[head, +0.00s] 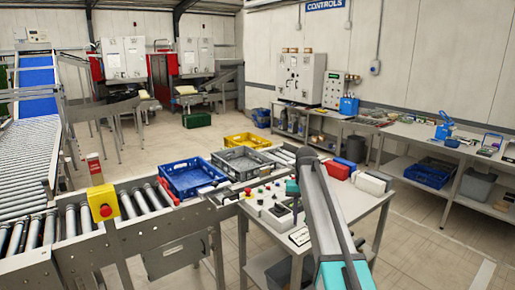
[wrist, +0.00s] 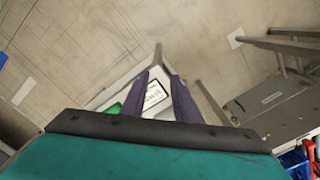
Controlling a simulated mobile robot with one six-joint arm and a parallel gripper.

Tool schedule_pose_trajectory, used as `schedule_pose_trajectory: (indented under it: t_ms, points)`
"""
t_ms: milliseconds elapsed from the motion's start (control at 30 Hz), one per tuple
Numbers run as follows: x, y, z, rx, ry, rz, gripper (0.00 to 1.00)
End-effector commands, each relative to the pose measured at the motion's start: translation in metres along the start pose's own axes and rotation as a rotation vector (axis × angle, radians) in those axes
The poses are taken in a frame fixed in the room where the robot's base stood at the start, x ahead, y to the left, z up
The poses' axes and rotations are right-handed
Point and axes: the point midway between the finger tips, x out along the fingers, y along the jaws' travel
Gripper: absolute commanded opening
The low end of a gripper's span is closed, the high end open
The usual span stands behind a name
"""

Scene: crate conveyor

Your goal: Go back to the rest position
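My gripper (wrist: 161,77) shows in the wrist view as two dark fingers standing apart, with nothing seen held between them. Below and beyond them is the corner of a light work table with a white card (wrist: 155,95) printed with dark marks, seen through the gap. The card (head: 299,236) also lies on the table's near edge in the head view.
A blue crate (head: 163,180) and a grey crate (head: 213,163) stand on the roller conveyor (head: 75,225), left of my arm. A yellow emergency-stop box (head: 103,203) stands at its near side. A bench (head: 450,155) runs along the right wall. Open floor (head: 430,245) lies at the right.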

Motion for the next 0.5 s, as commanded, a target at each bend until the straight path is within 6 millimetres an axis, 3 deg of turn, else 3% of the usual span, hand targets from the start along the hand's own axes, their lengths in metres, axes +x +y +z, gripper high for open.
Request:
schedule_pose_trajectory:
  t_ms: [267,500]
  points:
    - [0.044,0.004,0.004,0.003,-0.045,0.007,0.27]
    - [0.104,0.006,0.018,0.003,-0.108,0.016,0.27]
